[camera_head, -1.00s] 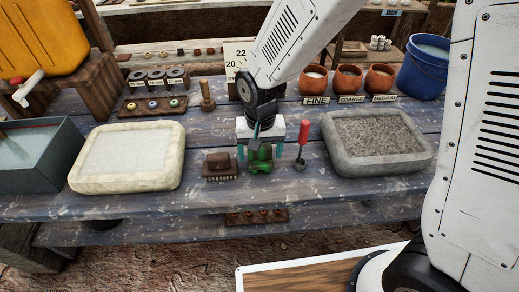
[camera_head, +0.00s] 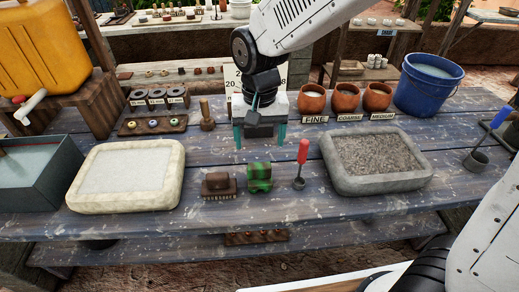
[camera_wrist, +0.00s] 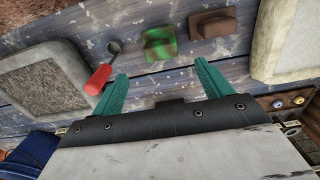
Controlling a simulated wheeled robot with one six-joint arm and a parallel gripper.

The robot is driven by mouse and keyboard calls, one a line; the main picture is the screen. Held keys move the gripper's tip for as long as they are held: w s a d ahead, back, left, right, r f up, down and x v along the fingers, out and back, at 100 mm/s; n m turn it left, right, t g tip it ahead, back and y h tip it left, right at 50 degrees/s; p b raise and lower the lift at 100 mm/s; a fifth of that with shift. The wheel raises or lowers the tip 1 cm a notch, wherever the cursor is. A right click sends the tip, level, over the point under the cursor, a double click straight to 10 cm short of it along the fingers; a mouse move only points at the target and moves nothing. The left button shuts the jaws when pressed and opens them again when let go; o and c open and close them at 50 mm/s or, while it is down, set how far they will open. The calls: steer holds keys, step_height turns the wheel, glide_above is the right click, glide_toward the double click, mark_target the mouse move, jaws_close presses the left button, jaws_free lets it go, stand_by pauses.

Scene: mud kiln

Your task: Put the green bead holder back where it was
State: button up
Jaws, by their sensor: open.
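The green bead holder (camera_head: 260,176) is a small block mottled in green and dark green. It stands on the blue plank table between a brown brush (camera_head: 218,185) and a red-handled tool (camera_head: 301,163). My gripper (camera_head: 259,146) is open and empty, raised above and behind the holder, apart from it. In the wrist view the holder (camera_wrist: 160,44) lies beyond the two teal fingertips (camera_wrist: 163,72), with clear table between. Nothing hides the holder in either view.
A pale stone basin (camera_head: 127,207) stands left and a grey gravel basin (camera_head: 385,188) right. Behind are a bead rack (camera_head: 152,126), a wooden stamp (camera_head: 206,122) and clay pots (camera_head: 345,101). A blue bucket (camera_head: 428,95) is back right. The table's front strip is clear.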

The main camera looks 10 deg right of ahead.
steer(key=s+d+r, duration=0.6)
steer(key=d+r, duration=0.2)
steer(key=d, duration=0.4)
steer(key=s+d+r, duration=0.1)
steer(key=s+d, duration=0.3)
steer(key=s, duration=0.2)
steer(key=s+d+r+t, duration=0.1)
steer(key=s+d, duration=0.3)
steer(key=s, duration=0.3)
steer(key=shift+d+r, duration=0.25)
steer(key=shift+d, duration=0.05)
